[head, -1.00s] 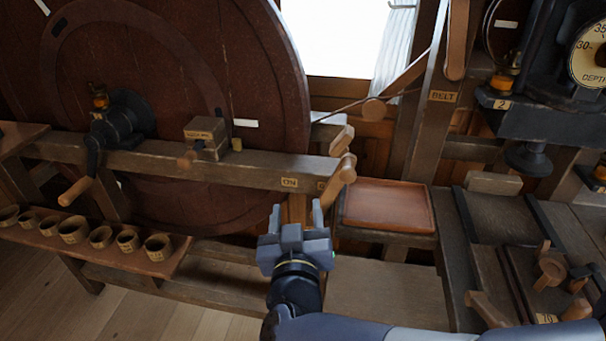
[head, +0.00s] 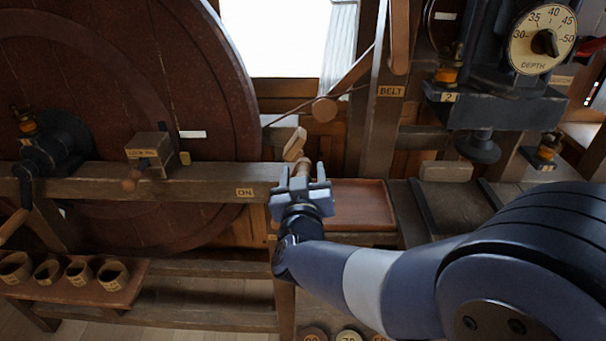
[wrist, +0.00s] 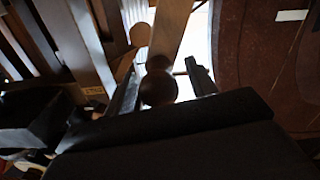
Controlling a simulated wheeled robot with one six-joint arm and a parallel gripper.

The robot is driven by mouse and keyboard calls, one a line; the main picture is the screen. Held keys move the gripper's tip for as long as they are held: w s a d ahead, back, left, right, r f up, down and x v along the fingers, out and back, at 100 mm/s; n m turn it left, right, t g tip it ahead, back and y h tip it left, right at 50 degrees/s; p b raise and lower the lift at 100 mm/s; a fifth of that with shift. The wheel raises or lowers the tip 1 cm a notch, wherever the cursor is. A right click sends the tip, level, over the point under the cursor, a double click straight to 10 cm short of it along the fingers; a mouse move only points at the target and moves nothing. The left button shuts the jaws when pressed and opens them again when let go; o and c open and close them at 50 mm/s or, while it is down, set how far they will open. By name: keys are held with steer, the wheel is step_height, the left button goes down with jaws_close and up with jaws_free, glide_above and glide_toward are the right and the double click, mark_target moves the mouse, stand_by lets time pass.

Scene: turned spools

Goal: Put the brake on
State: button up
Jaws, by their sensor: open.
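The brake lever's rounded wooden handle (head: 303,165) stands at the right end of the wooden beam (head: 215,180), right of the brass ON label (head: 245,192). In the wrist view the round wooden knob (wrist: 158,88) lies between my open fingers (wrist: 163,84). I cannot tell whether they touch it. The lever's lower part is hidden by my gripper.
The big dark red wheel (head: 215,90) is at the left, with a crank (head: 45,150) and a locking block (head: 150,150). A reddish tray (head: 360,205) lies just right of my gripper. The depth dial (head: 542,40) and its machine are at the right.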

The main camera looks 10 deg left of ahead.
jaws_close()
stand_by(0.6)
